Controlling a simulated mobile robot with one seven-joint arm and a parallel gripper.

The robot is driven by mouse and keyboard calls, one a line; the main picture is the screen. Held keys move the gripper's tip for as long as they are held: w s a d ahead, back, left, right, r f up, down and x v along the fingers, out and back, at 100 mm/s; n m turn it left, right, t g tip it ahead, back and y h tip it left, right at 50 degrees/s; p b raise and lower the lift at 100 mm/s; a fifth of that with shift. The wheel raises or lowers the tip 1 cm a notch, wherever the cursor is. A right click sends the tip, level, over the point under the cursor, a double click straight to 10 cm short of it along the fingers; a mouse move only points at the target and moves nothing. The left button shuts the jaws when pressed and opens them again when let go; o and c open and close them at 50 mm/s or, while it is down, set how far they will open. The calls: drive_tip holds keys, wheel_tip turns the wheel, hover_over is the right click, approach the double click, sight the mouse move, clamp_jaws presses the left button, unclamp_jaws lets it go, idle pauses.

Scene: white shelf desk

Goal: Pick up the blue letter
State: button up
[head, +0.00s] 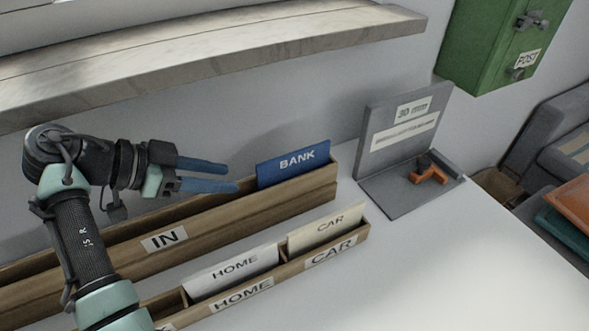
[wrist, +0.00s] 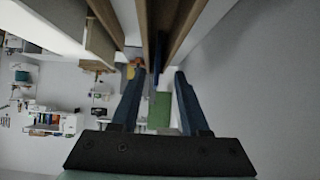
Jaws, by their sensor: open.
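The blue letter (head: 293,164), printed BANK, stands upright in the right end of the wooden IN tray (head: 240,215). In the wrist view the blue letter (wrist: 158,58) is a thin, edge-on strip between the tray's wooden walls (wrist: 183,28), beyond the fingertips. My gripper (head: 233,178) is open and empty. In the head view it is just left of the letter, above the IN tray, with its fingers pointing right toward the letter. The gripper also shows in the wrist view (wrist: 158,75), with its two blue fingers apart. The letter's lower part is hidden by the tray wall.
A lower wooden rack in front holds a HOME letter (head: 232,272) and a CAR letter (head: 325,231). A grey stand (head: 400,148) with an orange item (head: 428,173) is at right. A wooden shelf (head: 220,50) hangs above my arm. A green post box (head: 500,45) is at upper right.

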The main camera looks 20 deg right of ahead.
sight(287, 155)
drive_tip(key=d, duration=0.3)
drive_tip(key=w+d, duration=0.1)
drive_tip(key=d, duration=0.6)
drive_tip(key=shift+w+r, duration=0.1)
drive_tip(key=shift+w, duration=0.25)
drive_tip(key=d, duration=0.2)
drive_tip(key=d+f, duration=0.1)
drive_tip(key=shift+w+d+f, duration=0.1)
drive_tip(key=shift+w, duration=0.2)
drive_tip(key=shift+w+d+f, duration=0.1)
drive_tip(key=shift+d+f, duration=0.2)
drive_tip(key=shift+d, duration=0.15)
clamp_jaws()
